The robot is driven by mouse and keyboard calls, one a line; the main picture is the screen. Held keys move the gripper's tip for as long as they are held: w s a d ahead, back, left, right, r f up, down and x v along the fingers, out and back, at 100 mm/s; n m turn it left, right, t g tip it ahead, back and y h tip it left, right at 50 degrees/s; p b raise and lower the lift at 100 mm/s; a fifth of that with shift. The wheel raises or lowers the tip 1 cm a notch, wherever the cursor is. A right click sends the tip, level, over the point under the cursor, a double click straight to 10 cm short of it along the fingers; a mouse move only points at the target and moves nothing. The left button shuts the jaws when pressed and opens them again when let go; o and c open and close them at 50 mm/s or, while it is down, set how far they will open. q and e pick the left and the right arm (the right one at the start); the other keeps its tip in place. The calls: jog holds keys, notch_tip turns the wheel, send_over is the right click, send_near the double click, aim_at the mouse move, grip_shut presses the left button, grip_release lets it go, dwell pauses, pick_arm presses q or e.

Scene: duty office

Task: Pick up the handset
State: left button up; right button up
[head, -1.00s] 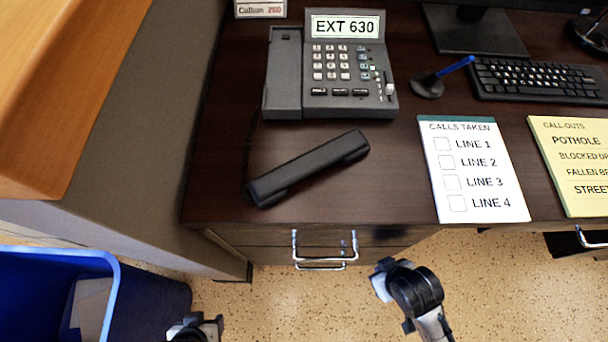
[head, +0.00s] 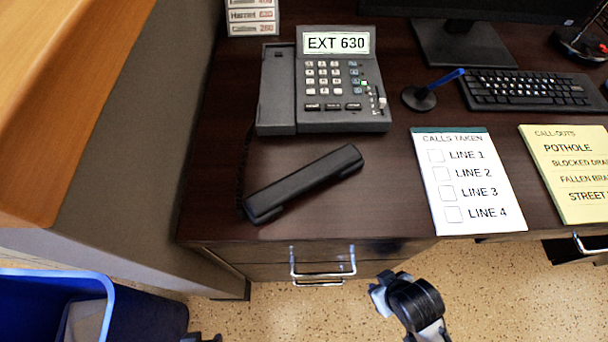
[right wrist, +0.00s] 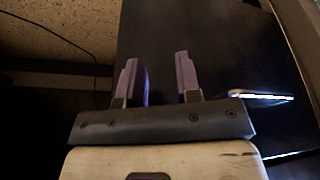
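The black handset (head: 305,184) lies on the dark desk in front of the desk phone (head: 322,90), off its cradle (head: 277,88) and tilted up to the right. Its cord runs from its left end toward the phone. My right gripper (head: 380,292) is below the desk's front edge, right of the drawer handle and apart from the handset. In the right wrist view its two fingers (right wrist: 157,75) stand apart with nothing between them. Only a sliver of my left gripper (head: 203,338) shows at the bottom edge; its fingers are hidden.
A calls-taken pad (head: 468,183), a yellow call-outs pad (head: 574,170), a pen in a stand (head: 420,98) and a keyboard (head: 530,91) lie to the right. A grey partition (head: 130,150) and blue bin (head: 95,290) are left. A drawer handle (head: 322,274) juts out in front.

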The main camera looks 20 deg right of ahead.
jog(key=o, duration=0.6)
